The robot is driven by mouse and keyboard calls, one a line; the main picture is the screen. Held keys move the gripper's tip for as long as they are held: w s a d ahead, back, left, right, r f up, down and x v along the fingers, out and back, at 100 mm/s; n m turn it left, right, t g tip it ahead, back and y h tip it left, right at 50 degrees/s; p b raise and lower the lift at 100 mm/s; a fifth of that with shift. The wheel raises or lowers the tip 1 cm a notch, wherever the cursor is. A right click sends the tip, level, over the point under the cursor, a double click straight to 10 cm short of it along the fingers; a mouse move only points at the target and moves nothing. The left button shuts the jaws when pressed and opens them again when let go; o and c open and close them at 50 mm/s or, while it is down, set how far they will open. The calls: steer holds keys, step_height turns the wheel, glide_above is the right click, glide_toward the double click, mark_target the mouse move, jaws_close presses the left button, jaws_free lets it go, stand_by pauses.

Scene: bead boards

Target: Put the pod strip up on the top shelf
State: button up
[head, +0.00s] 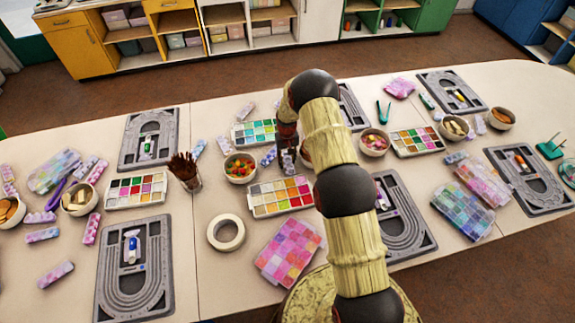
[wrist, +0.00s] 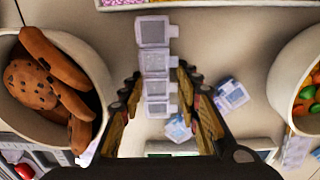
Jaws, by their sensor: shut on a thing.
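A pale, translucent pod strip (wrist: 155,62) with several square lidded compartments in a row shows in the wrist view. My gripper (wrist: 158,88) is shut on it, with one finger on each long side, and the strip runs out past the fingertips. In the head view my gripper (head: 288,150) is over the middle of the table, behind my arm; the held strip is hard to make out there. Open shelving (head: 175,22) stands along the back wall; I cannot tell which board is the top shelf meant.
A cookie bowl (wrist: 100,65) and a candy bowl (wrist: 285,75) flank my gripper in the wrist view. Other pod strips (wrist: 232,95) lie on the table below. Brown floor (head: 235,75) separates table and shelving.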

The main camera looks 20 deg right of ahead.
steer(key=c, duration=0.3)
